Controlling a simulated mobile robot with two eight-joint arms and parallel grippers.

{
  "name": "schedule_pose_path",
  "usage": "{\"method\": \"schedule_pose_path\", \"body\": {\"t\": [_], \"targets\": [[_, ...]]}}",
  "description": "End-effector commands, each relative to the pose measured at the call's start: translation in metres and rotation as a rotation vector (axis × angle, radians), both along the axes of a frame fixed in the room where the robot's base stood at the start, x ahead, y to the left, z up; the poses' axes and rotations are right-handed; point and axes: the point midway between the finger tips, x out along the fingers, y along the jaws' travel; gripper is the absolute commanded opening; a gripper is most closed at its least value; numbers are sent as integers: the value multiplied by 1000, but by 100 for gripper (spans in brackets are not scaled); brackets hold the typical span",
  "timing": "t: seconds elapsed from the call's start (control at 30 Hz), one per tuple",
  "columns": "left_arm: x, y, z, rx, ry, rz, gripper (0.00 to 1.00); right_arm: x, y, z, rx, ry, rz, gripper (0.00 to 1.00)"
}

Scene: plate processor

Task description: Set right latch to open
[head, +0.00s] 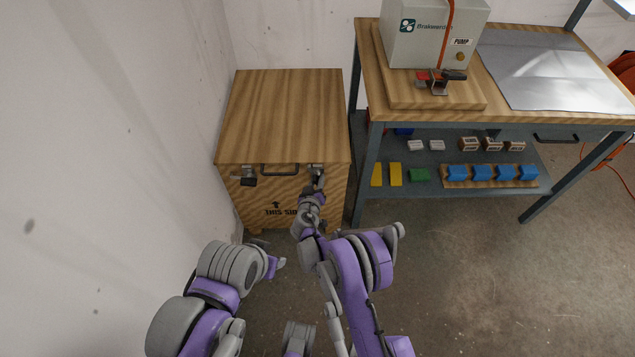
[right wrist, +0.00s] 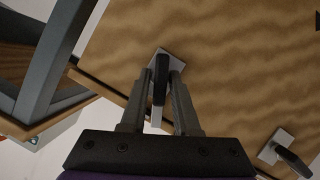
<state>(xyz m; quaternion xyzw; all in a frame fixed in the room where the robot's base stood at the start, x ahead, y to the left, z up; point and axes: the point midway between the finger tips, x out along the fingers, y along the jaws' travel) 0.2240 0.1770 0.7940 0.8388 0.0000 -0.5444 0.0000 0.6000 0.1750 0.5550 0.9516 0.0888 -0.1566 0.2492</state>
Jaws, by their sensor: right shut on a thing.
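The wooden crate (head: 285,115) stands against the wall, with two metal latches with dark handles at the front edge of its lid. My right gripper (head: 317,187) is at the right latch (head: 317,169). In the right wrist view, the right latch (right wrist: 160,68) has its black handle between the two fingers of my right gripper (right wrist: 160,90), which is shut on it. The left latch (head: 248,177) is free and also shows in the right wrist view (right wrist: 286,152). My left gripper (head: 277,265) is low in front of the crate; its fingers are too small to read.
A dark bar handle (head: 280,170) sits between the latches. A workbench (head: 375,95) stands close to the crate's right, its leg near my right gripper. A pump box (head: 430,35) is on top, and several coloured blocks lie on its lower shelf (head: 440,155). The floor (head: 470,270) at right is clear.

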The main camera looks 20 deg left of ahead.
Motion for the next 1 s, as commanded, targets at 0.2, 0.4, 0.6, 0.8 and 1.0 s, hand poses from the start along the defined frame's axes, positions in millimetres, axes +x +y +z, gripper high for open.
{"method": "schedule_pose_path", "body": {"t": [0.2, 0.4, 0.6, 0.8, 1.0], "targets": [[0, 0, -18, 0, 6, 0, 48, -1, 2, -4, -201, -57, 1, 0], [1, 0, -35, 0, 12, 0, 48, -1, 2, -5, -382, -109, 0, 0], [1, 0, -51, 0, 18, 0, 48, -1, 3, -6, -560, -160, 0, 0], [2, 0, -66, 0, 23, 0, 48, -1, 3, -7, -712, -203, 0, 0], [3, 0, -76, 0, 26, 0, 48, -1, 2, -6, -822, -234, -1, 0]]}}
